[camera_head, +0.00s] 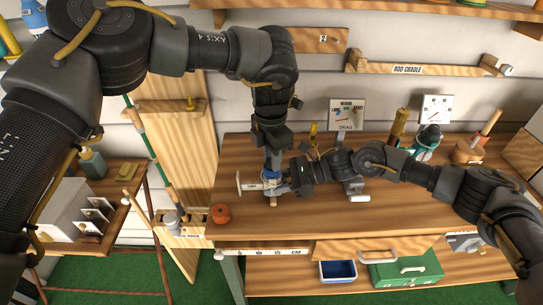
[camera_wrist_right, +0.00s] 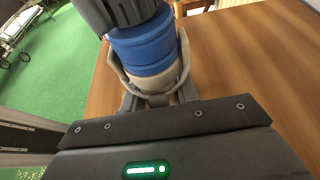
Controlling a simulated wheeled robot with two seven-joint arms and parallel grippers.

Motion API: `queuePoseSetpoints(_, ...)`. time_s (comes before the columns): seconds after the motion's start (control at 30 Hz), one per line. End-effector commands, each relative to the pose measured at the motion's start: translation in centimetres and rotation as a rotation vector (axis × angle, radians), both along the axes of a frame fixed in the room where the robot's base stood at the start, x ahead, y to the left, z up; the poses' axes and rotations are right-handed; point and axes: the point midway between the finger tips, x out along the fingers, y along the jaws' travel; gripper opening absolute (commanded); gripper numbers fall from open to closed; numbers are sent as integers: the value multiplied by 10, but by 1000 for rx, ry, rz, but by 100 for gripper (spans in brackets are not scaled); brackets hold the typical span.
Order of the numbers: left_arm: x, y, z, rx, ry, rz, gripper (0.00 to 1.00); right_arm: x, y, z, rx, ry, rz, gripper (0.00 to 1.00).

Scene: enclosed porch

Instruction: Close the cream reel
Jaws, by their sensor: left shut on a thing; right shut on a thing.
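The cream reel (camera_head: 252,185) is above the workbench top near its left end, with a pale crank or handle sticking out to the left. Its cream lower part (camera_wrist_right: 168,82) shows in the right wrist view below a blue cylindrical part (camera_wrist_right: 143,48). My left gripper (camera_head: 271,168) comes straight down from above and is shut on the blue part. My right gripper (camera_head: 280,187) reaches in from the right, and its fingers are shut around the cream part. The two grippers hide much of the reel, and I cannot tell whether its blue and cream parts are fully seated.
An orange-brown round piece (camera_head: 220,214) sits at the bench's front left. A drag gauge (camera_head: 347,114) stands behind, with another dial (camera_head: 435,108) further right. The wooden bench (camera_head: 310,220) is clear in front. A blue tray (camera_head: 338,271) and green box (camera_head: 406,270) are below.

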Motion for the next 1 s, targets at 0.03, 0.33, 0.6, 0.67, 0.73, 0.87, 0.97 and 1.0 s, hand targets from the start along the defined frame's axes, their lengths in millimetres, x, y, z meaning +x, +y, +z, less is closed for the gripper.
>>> queuePoseSetpoints(0.03, 1, 1, 1, 2, -8, -117, 0, -2, 1, 1, 2, -1, 6, 0)
queuePoseSetpoints(0.33, 1, 0, 1, -1, -12, -427, 0, -2, 1, 1, 2, 0, 7, 0)
queuePoseSetpoints(0.6, 0, 0, 0, -1, -10, -426, 50, -1, 1, 1, 2, -1, 4, 0)
queuePoseSetpoints(0.67, 0, 0, 0, -1, -10, -426, 50, -1, 1, 1, 2, -1, 4, 0)
queuePoseSetpoints(0.73, 0, 0, 0, -1, -9, -426, 50, -1, 1, 1, 2, -1, 3, 0)
queuePoseSetpoints(0.87, 0, 0, 2, -1, -10, -425, 50, 0, 1, 1, 2, -1, 2, 0)
queuePoseSetpoints(0.97, 1, 0, 11, 0, -11, -425, 50, 0, 1, 1, 2, -1, 2, 0)
queuePoseSetpoints(1.0, 1, 0, 17, 0, -11, -425, 50, 0, 1, 1, 2, -1, 2, 0)
